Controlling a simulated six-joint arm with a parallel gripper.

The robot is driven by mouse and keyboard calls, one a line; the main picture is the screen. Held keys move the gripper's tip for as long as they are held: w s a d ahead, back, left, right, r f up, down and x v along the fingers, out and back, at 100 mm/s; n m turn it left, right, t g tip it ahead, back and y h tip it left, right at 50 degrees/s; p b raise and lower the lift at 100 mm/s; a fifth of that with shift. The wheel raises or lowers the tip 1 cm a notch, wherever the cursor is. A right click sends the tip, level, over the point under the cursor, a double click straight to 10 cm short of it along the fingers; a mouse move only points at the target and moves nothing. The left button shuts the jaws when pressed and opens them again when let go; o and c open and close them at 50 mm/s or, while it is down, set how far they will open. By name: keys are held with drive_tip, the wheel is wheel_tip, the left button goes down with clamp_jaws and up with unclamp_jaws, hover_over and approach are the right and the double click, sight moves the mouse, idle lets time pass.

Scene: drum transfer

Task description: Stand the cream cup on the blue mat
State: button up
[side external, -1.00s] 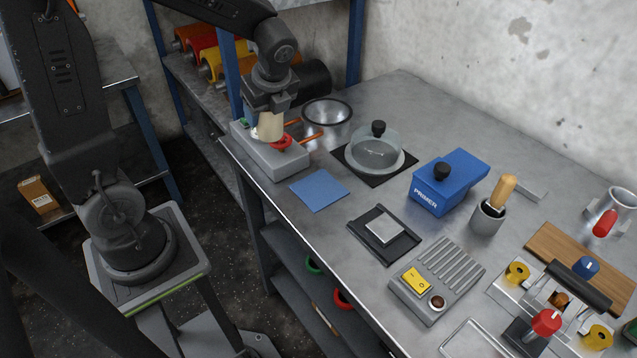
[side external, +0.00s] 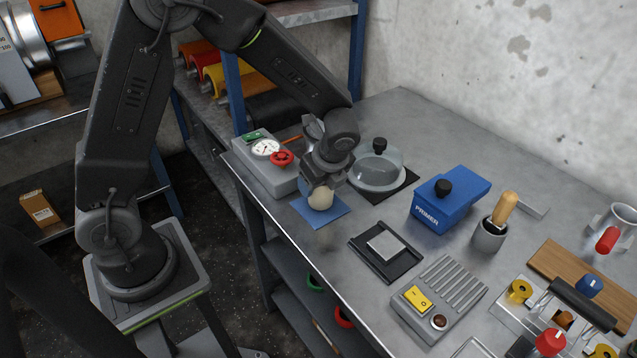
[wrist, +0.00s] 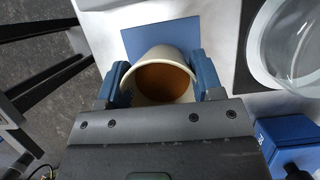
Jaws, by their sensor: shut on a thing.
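My gripper (side external: 322,184) is shut on the cream cup (side external: 320,199), with a blue finger on each side of it in the wrist view (wrist: 159,82). The cup (wrist: 165,78) has its open mouth toward the wrist camera, showing a brown inside. It looks tilted. In the side view the cup overlaps the blue mat (side external: 338,208). In the wrist view the mat (wrist: 150,34) shows beyond the cup's rim, partly hidden by it. The gap between cup and mat is hard to judge.
A glass-domed dish (side external: 377,172) stands on a black pad just right of my gripper. A grey box with a gauge and red knob (side external: 266,165) is at left. A black plate (side external: 386,250) lies in front, and a blue PRIMER box (side external: 449,200) stands farther right.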

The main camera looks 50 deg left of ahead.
drive_tip(key=shift+f, duration=0.45)
drive_tip(key=shift+f, duration=0.15)
drive_tip(key=o, duration=1)
drive_tip(key=v, duration=1.1)
drive_tip(key=s+r+n+t+h, duration=0.2)
drive_tip(key=s+r+n, duration=0.3)
drive_tip(key=s+n, duration=0.3)
drive_tip(key=s+a+r+n+t+h, duration=0.1)
drive_tip(key=s+r+n+t+h, duration=0.1)
drive_tip(key=s+n, duration=0.7)
drive_tip(key=shift+r+n+t, duration=0.5)
drive_tip(key=shift+r+t, duration=0.3)
drive_tip(key=shift+r, duration=0.55)
